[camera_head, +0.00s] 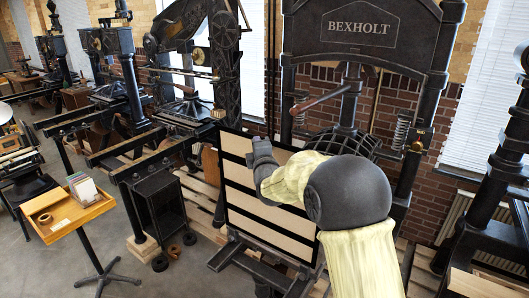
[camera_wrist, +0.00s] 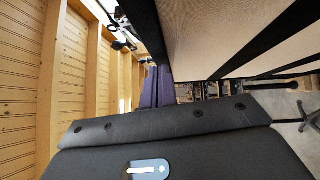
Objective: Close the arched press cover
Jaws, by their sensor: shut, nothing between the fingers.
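The press cover (camera_head: 238,176) is a flat beige panel crossed by black bars in a dark frame. It stands raised and steeply tilted in front of the black BEXHOLT press (camera_head: 362,28). It also fills the upper right of the wrist view (camera_wrist: 205,35). My gripper (camera_head: 260,149) is shut and empty, in front of the cover's upper part; I cannot tell whether it touches it. My pale yellow arm hides the cover's right side.
The press bed rails (camera_head: 238,252) run below the cover. More black presses stand at the left and one (camera_head: 510,150) at the right edge. A wooden stand (camera_head: 75,216) with a box and a tape roll is at the left. Grey floor is open around it.

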